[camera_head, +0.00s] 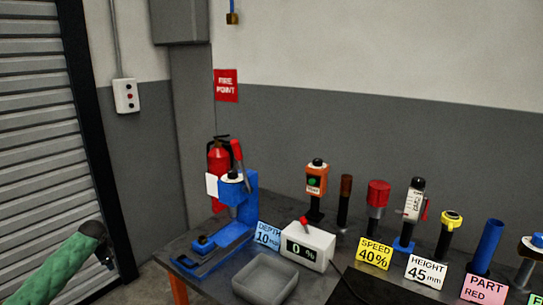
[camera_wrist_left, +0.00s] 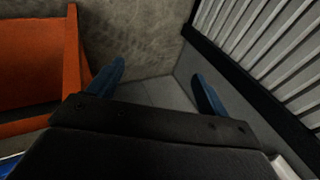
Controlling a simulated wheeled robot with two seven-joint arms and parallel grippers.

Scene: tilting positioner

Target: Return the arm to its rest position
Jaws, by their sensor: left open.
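My left arm, in a green sleeve (camera_head: 58,265), enters the head view at the lower left and ends in a dark joint near the shutter door. My left gripper does not show clearly there. In the left wrist view my left gripper (camera_wrist_left: 158,88) has two blue fingers spread wide apart. It is open and empty, with grey floor between the fingers. Nothing touches the fingers. My right arm and gripper are in neither view.
The bench (camera_head: 205,285) bears a blue press (camera_head: 240,205), a grey tray (camera_head: 265,278), a white display box (camera_head: 307,246) and several tools on stands. An orange bench frame (camera_wrist_left: 72,60) lies left of the fingers. The shutter door (camera_head: 40,130) stands at left.

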